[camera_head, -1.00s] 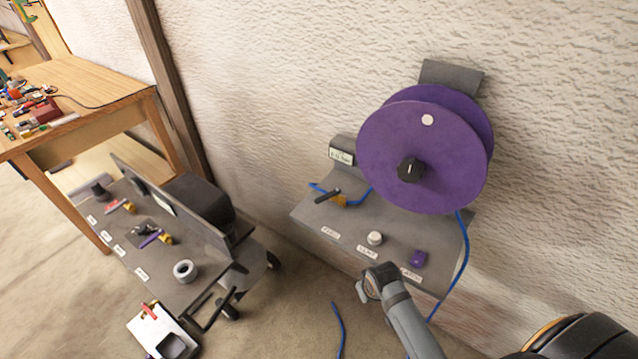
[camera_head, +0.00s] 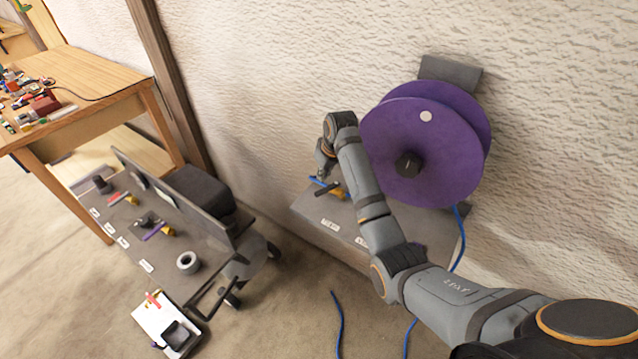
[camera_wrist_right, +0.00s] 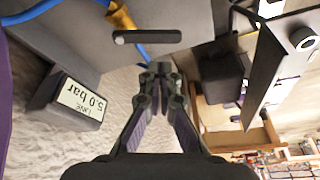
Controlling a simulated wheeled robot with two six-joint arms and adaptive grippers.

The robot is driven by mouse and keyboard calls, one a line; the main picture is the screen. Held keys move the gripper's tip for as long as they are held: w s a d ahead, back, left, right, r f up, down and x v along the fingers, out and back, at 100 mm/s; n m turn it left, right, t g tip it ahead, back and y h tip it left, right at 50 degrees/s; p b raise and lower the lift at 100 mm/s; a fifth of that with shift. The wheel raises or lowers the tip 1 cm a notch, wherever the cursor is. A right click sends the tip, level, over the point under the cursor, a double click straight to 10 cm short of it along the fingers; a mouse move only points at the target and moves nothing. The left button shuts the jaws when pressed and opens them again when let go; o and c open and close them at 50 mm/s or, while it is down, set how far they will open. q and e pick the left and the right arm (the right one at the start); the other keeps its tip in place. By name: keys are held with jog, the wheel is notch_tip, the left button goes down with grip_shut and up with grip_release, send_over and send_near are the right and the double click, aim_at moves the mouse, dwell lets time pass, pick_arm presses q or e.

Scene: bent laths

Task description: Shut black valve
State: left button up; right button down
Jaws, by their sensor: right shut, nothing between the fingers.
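The black valve has a black lever (camera_head: 327,189) on a brass body (camera_head: 338,193), joined to a blue hose at the left end of the grey wall shelf (camera_head: 322,222). In the right wrist view the black lever (camera_wrist_right: 147,37) lies crosswise, just above the fingertips in the picture, and its brass body (camera_wrist_right: 121,15) is at the top. My right gripper (camera_head: 323,177) is at the valve; in the wrist view its fingers (camera_wrist_right: 160,78) are shut and empty, with a small gap to the lever. My left gripper is not in view.
A purple reel (camera_head: 420,150) stands right of my forearm. A display reading 5.0 bar (camera_wrist_right: 80,100) sits beside the valve. My arm covers much of the shelf. A cart (camera_head: 155,262) with valves and tape stands left, with a wooden table (camera_head: 85,75) behind.

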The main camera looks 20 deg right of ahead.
aim_at(327, 189)
notch_tip(327, 189, up, 3)
jog(key=w, duration=0.3)
jog(key=x, duration=0.6)
jog(key=a+x, duration=0.1)
jog(key=x, duration=0.2)
jog(key=shift+s, duration=0.15)
jog(key=s+p, duration=0.3)
jog(key=shift+d, duration=0.35)
jog(key=shift+s+d+f, duration=0.1)
jog(key=shift+s, duration=0.25)
jog(key=shift+f, duration=0.1)
